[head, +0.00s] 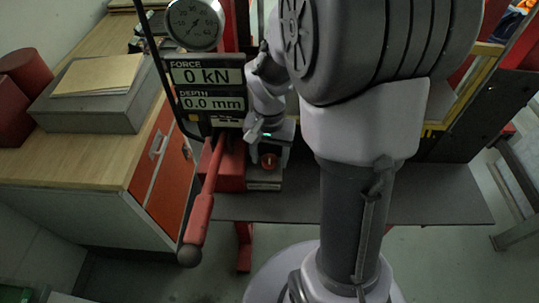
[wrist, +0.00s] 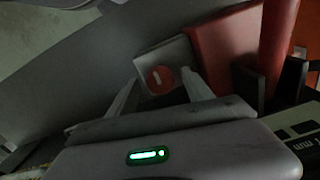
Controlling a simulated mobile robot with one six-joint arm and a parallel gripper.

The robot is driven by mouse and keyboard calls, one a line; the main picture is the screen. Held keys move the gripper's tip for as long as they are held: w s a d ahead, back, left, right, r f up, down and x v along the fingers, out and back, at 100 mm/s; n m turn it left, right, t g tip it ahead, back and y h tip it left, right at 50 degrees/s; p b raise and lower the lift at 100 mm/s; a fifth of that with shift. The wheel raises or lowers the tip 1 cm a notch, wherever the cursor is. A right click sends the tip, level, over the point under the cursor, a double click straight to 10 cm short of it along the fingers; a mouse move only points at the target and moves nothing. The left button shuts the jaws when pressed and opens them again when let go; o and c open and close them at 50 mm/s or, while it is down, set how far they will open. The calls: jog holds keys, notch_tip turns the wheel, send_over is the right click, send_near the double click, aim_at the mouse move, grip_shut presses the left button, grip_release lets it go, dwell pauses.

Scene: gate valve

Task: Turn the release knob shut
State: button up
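The release knob (wrist: 159,80) is a round red knob with a pale bar across its face, set on a light grey block (wrist: 170,56). In the wrist view it shows between the two fingertips of my gripper (wrist: 158,84), which are spread apart with a gap on each side of it. I cannot tell whether the fingertips reach around the knob or stop short of it. In the head view the knob (head: 268,161) shows small and red, just below my gripper (head: 262,136) at the base of the red press.
A red pump lever (head: 205,195) with a dark ball end slants forward left of the knob. A display (head: 208,88) reads 0 kN and 0.0 mm, below a round gauge (head: 194,24). A wooden bench (head: 85,160) with a grey box (head: 100,100) stands left.

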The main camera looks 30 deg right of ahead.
aim_at(270, 159)
notch_tip(270, 159, up, 17)
jog(key=p, duration=0.5)
jog(key=shift+r, duration=0.2)
